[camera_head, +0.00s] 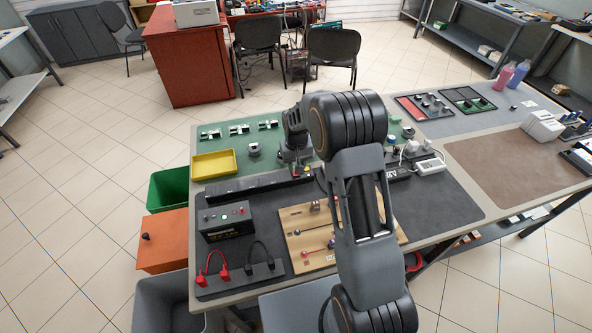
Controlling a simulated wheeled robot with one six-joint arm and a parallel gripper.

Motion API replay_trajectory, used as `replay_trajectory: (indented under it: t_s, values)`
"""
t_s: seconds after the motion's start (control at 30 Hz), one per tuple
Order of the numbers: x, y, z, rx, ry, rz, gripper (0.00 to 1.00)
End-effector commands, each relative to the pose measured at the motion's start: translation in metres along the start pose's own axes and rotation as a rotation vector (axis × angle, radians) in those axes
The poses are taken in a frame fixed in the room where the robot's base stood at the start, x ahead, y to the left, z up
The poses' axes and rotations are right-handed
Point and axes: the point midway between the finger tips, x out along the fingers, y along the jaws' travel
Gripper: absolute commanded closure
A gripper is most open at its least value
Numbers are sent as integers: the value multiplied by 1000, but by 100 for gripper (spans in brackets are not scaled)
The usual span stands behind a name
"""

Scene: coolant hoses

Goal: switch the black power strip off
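A black strip with white plugs and adapters (399,173) lies on the dark mat right of my arm; it looks like the power strip, but my arm hides part of it. Its switch cannot be made out. A long black bar (250,187) also lies along the back of the dark mat. My gripper (301,170) points down near the right end of that bar, left of the plugs. The gripper is small and partly covered by my arm, so its opening and any contact are unclear.
A yellow tray (213,165) sits at the back left. The brown mat (508,165) at right is mostly clear.

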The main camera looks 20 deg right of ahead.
Motion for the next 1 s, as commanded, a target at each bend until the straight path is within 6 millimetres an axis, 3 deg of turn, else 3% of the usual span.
replay_trajectory:
  t_s: [0.3,0.7,1.0]
  values:
    - [33,0,0,0,-2,0,66]
    - [38,0,0,0,1,0,66]
    - [37,0,0,0,0,0,94]
